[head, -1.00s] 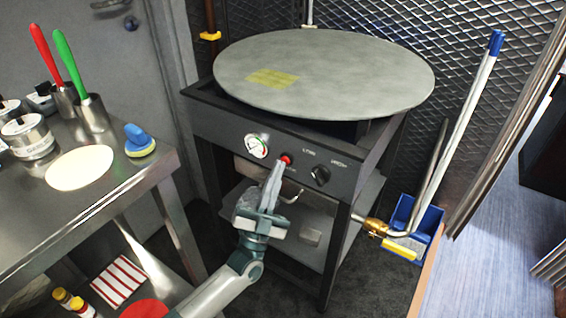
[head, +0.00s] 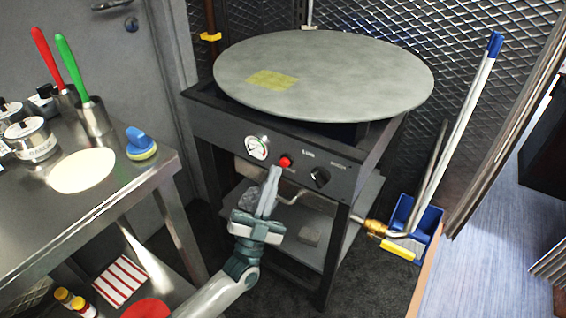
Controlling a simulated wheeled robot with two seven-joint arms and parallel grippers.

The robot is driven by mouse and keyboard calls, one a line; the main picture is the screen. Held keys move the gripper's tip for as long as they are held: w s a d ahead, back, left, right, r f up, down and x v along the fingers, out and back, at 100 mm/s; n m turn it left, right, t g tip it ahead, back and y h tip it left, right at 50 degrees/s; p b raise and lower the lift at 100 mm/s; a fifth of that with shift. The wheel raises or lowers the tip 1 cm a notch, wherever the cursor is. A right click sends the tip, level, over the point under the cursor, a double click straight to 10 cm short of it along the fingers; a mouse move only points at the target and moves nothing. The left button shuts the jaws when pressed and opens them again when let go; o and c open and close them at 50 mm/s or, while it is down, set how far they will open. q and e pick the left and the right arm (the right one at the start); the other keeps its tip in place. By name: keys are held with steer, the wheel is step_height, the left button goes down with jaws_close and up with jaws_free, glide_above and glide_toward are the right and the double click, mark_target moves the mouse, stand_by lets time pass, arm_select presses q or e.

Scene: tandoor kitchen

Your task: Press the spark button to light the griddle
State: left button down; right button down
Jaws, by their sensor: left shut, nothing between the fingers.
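The griddle (head: 340,70) is a large round grey plate on a black stand, with a yellow patch on its left side. Its front panel (head: 225,135) carries a white dial gauge (head: 256,147), the red spark button (head: 285,161) and a black knob (head: 320,177). My left gripper (head: 274,172) is shut and empty. Its fingertips are just below and left of the red button, with a small gap visible in the picture. The button is fully in view. No flame shows under the plate. My right gripper is not in view.
A steel table (head: 130,185) stands at the left with red- and green-handled tools in cups, tins, a flat round dough and a blue scrubber (head: 140,143). A brass-ended gas pipe (head: 375,227) juts out at the stand's lower right. A blue dustpan (head: 425,222) is beside it.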

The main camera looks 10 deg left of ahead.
arm_select(q)
steer(key=shift+s, duration=0.1)
steer(key=s, duration=0.1)
steer(key=s+a+p, duration=0.1)
steer(key=s, duration=0.1)
steer(key=s+p, duration=0.1)
steer(key=shift+s+a, duration=0.25)
steer(key=shift+a, duration=0.15)
steer(key=shift+d+f, duration=0.1)
stand_by(0.9)
